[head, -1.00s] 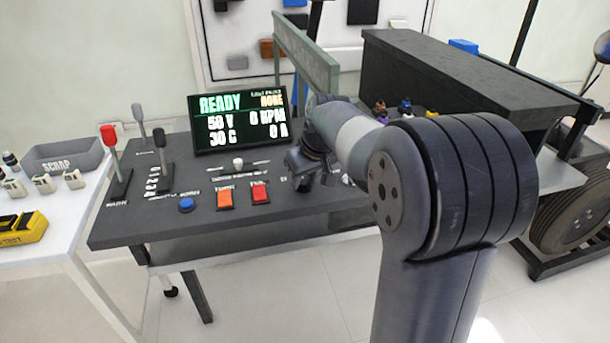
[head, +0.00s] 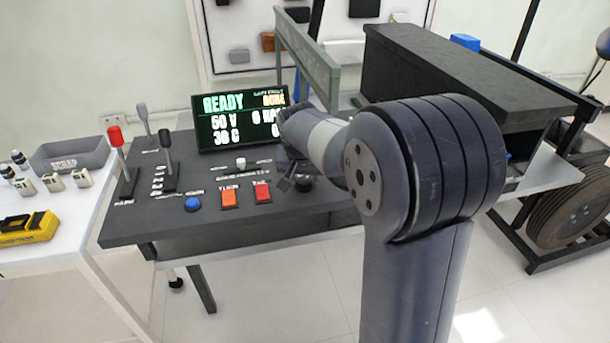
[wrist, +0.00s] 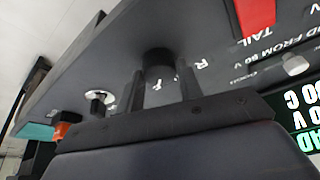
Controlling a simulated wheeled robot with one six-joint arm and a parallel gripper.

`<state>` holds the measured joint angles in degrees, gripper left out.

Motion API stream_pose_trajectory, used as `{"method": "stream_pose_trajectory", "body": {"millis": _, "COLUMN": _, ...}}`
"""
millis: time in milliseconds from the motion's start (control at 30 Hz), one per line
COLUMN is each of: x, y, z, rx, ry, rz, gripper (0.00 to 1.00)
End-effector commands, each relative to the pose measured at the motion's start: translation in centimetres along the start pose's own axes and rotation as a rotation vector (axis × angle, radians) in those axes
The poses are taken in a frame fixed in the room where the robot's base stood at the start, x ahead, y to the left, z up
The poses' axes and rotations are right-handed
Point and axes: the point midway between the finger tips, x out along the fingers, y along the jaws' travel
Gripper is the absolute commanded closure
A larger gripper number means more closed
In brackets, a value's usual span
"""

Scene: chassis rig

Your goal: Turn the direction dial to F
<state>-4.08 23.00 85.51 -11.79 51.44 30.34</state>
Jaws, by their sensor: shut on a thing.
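The direction dial is a dark round knob on the sloping black console; in the wrist view (wrist: 158,62) it stands between my two fingers. White letters sit beside it, one reading R; the other letter is partly hidden and hard to read. My gripper (wrist: 162,90) is shut on the dial, one finger on each side. In the head view my gripper (head: 292,180) is low over the right part of the console, and my arm hides much of that area. Which letter the dial points to cannot be told.
The screen (head: 240,118) at the console's back reads READY. Orange (head: 229,199) and red (head: 263,194) buttons, a blue button (head: 193,204) and levers, one red-topped (head: 115,137), lie left of my gripper. A white knob (wrist: 296,64) and a silver switch (wrist: 98,97) flank the dial.

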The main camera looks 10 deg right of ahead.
Motion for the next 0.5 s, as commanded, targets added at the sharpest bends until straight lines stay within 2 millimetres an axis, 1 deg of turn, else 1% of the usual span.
{"method": "stream_pose_trajectory", "body": {"millis": 200, "x": -0.01, "y": -0.06, "z": -0.04, "rx": 0.040, "ry": 0.001, "rz": 0.016, "gripper": 0.88}}
{"method": "stream_pose_trajectory", "body": {"millis": 500, "x": 0.00, "y": -0.04, "z": -0.03, "rx": 0.049, "ry": 0.000, "rz": 0.018, "gripper": 0.88}}
